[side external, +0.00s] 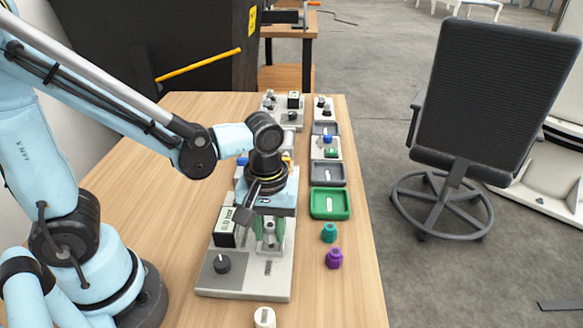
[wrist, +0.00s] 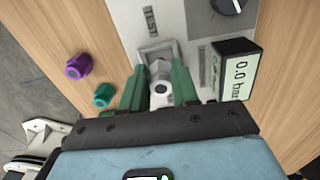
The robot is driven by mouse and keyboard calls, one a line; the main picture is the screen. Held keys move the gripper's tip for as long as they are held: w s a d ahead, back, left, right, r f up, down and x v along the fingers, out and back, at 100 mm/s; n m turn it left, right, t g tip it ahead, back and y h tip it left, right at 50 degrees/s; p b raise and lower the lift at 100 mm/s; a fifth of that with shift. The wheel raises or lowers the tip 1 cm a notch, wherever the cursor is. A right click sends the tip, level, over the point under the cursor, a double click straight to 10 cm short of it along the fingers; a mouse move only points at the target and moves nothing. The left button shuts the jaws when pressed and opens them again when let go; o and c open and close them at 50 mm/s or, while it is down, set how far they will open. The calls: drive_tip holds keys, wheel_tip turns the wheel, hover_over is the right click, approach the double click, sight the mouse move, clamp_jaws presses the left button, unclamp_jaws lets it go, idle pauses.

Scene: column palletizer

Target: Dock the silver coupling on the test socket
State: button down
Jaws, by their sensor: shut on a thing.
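My gripper (wrist: 158,88) has green fingers closed on the silver coupling (wrist: 160,88), whose round end shows between them in the wrist view. In the side view my gripper (side external: 269,236) points down over the white test station (side external: 245,284). The coupling (side external: 269,228) is small there and partly covered by the fingers. The test socket (wrist: 153,50) is a grey squared holder beside the TEST lettering, right by the coupling. I cannot tell whether the coupling touches it or is seated. The gauge (wrist: 238,72) reads 0.0 bar.
A teal coupling (side external: 329,232) and a purple coupling (side external: 334,258) stand to the right of the station. A cream piece (side external: 264,317) is at the front. A green tray (side external: 330,205), grey trays and other stations line the table behind.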

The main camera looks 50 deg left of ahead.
sight(267, 223)
drive_tip(key=shift+f, duration=0.8)
idle(0.4)
drive_tip(key=c, duration=1.1)
unclamp_jaws()
drive_tip(key=shift+r, duration=5.5)
drive_tip(key=shift+a+f+m+t, duration=0.1)
drive_tip(key=shift+a+m+t, duration=0.4)
drive_tip(key=shift+w+a+m+t, duration=0.3)
drive_tip(key=shift+a+m+t, duration=0.75)
drive_tip(key=shift+m, duration=0.2)
drive_tip(key=shift+w+a+m+t, duration=0.35)
drive_tip(key=shift+a+m+t, duration=0.65)
drive_tip(key=shift+m, duration=0.2)
drive_tip(key=shift+w+a+m+t, duration=0.3)
drive_tip(key=shift+a+m+t, duration=0.75)
drive_tip(key=shift+m, duration=0.2)
